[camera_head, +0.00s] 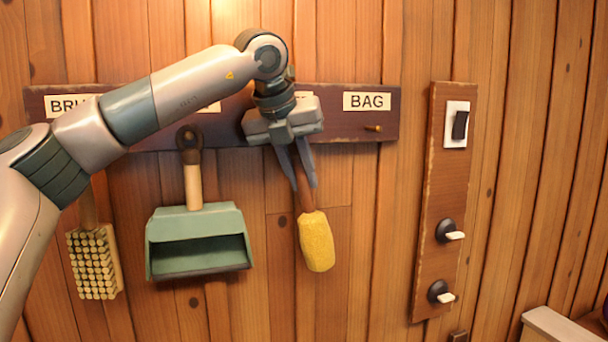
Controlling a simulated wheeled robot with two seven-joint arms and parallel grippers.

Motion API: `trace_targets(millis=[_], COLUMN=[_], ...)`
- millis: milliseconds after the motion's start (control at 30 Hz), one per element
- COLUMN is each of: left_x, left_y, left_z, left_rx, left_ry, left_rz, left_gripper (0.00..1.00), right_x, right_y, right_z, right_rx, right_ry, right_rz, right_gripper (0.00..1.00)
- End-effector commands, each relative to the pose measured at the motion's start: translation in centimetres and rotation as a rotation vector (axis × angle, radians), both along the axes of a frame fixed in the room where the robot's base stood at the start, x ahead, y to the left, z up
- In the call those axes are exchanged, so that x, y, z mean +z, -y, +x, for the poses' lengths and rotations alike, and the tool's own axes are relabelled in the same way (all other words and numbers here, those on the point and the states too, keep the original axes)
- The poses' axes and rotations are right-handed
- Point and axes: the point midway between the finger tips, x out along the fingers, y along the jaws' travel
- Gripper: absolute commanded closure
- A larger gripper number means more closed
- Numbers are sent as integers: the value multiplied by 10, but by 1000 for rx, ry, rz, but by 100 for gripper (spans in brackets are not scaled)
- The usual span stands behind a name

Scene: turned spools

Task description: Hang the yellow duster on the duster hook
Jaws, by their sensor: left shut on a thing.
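The yellow duster (317,242) hangs head down below the hook board (342,134), slightly tilted, in front of the plank wall. My left gripper (304,186) points down and is shut on the duster's brown handle. The gripper and wrist cover the part of the board just left of the BAG label, so the label there is mostly hidden. The duster hook and the top of the handle are hidden too, and I cannot tell whether they touch. My right gripper is not in view.
A green dustpan (198,226) and a brush (94,262) hang to the left, partly behind my left arm. The peg (373,128) under the BAG label (367,101) is empty. A switch panel (440,200) is on the right. The wall between duster and panel is clear.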

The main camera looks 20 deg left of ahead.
Motion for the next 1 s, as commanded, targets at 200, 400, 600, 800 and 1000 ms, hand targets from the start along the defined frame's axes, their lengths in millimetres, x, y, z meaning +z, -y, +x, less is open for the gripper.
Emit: trace_targets(millis=[200,400,600,800,1000], left_x=[-1,0,0,5,22], left_y=[-2,-1,0,-1,-3], left_z=[0,0,0,-3,-14], left_rx=[3,1,0,1,-1], left_ry=[-2,-1,-1,1,1], left_rz=[0,0,0,-1,-2], left_gripper=[70,60,60,60,60], right_x=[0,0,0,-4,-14], right_y=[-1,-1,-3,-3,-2], right_z=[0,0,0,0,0], right_rx=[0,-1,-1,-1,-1], right_ry=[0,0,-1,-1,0], right_rz=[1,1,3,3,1], right_gripper=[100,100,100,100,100])
